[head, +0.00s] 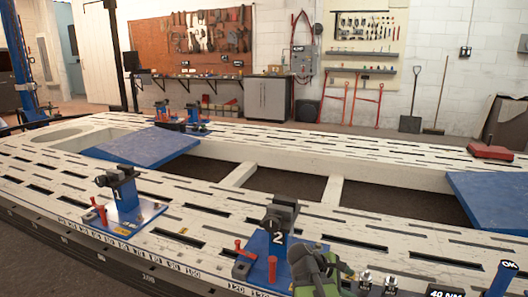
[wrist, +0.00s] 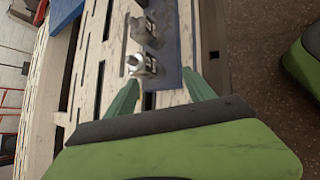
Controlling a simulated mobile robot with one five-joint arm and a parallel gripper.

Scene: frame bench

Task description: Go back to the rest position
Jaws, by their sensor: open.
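My gripper (wrist: 162,86) shows in the wrist view as two green fingers, spread apart with nothing held between them. Beyond the fingertips, metal fittings (wrist: 141,65) stand on a blue strip on the slotted bench. In the head view, my green and dark grey arm end (head: 319,272) is at the bottom, just right of the blue clamp stand marked 2 (head: 272,245). Two metal fittings (head: 366,281) stand just to its right. Whether the gripper touches anything is hidden in the head view.
A second blue clamp stand (head: 124,200) is on the white slotted bench (head: 190,205) at left. Blue ramps (head: 140,147) lie at left and right. A blue OK post (head: 503,279) and a 40 NM label (head: 445,292) are at bottom right. A red case (head: 490,152) lies at far right.

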